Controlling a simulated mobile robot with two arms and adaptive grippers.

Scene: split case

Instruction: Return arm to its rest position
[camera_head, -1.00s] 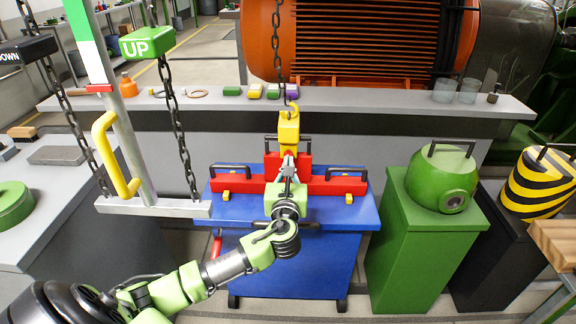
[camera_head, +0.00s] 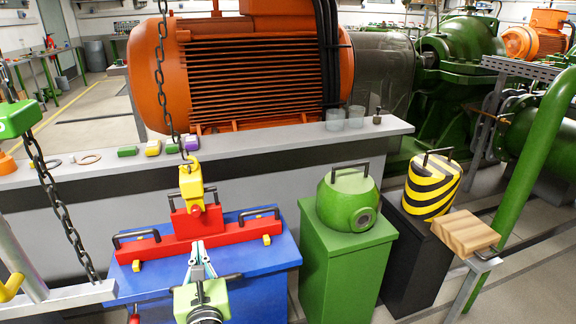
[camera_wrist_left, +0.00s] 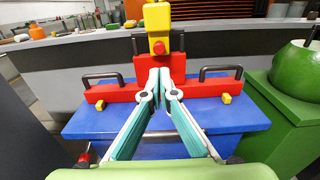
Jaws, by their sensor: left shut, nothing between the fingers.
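My left gripper (camera_head: 199,246) comes up from the bottom of the head view, in front of the red beam-shaped part. In the left wrist view its fingers (camera_wrist_left: 160,72) meet at the tips, with nothing between them. The red part (camera_head: 195,236) has black handles and lies on the blue cart (camera_head: 262,262). A yellow hook block (camera_head: 191,182) on a chain stands at the middle of the red part. Whether the fingertips touch the red part, I cannot tell. My right gripper is not in view.
A green round vessel (camera_head: 347,200) sits on a green pedestal (camera_head: 345,262) to the right. A black-and-yellow striped cylinder (camera_head: 433,186) stands beyond it. A grey ledge (camera_head: 250,140) runs behind the cart. A chain (camera_head: 62,215) hangs at the left.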

